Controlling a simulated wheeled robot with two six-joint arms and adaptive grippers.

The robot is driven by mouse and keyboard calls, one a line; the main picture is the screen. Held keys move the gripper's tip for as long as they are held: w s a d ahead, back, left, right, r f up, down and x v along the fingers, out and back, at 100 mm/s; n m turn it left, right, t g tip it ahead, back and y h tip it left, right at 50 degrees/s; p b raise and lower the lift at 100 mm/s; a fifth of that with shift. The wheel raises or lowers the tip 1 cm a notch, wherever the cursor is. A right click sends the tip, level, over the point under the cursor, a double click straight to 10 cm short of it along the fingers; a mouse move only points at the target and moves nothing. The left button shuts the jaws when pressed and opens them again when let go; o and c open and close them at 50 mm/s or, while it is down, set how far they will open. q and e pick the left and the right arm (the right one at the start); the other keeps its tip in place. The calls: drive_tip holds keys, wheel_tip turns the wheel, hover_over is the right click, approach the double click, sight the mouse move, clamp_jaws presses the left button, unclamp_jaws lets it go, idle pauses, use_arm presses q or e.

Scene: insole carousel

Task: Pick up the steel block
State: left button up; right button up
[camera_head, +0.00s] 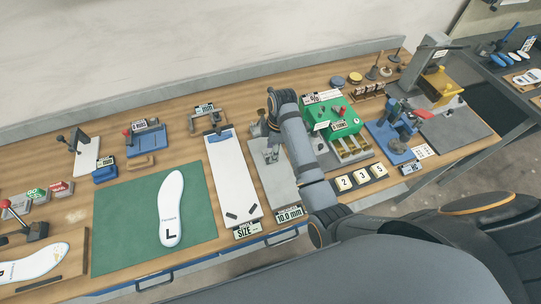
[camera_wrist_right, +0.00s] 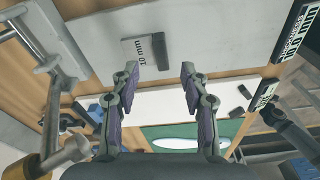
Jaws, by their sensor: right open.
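The steel block (camera_wrist_right: 136,51) is a light grey piece marked "10 mm" in the right wrist view. It lies on a pale grey plate, with a darker grey block-like part (camera_wrist_right: 160,48) at its end. My right gripper (camera_wrist_right: 159,72) is open, its two fingers spread wide and nothing between them. The block shows just beyond the fingertips, apart from them; the exact gap is hard to judge. In the head view my right arm covers this part of the bench, and I cannot make out the block clearly. My left gripper is in neither view.
The grey plate (camera_head: 283,190) carries a "10.0 mm" sign (camera_head: 289,215). A white board (camera_head: 232,180) lies left of it, then a green mat (camera_head: 122,225) with an insole (camera_head: 172,205). A green box (camera_head: 338,118) and a blue device (camera_head: 393,135) stand to the right.

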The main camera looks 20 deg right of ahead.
drive_tip(key=f, duration=0.2)
drive_tip(key=shift+s+a+f, duration=0.1)
drive_tip(key=shift+s+f, duration=0.15)
drive_tip(key=shift+f, duration=0.05)
drive_tip(key=shift+w+f, duration=0.15)
drive_tip(key=shift+f, duration=0.35)
drive_tip(key=shift+r, duration=0.1)
clamp_jaws()
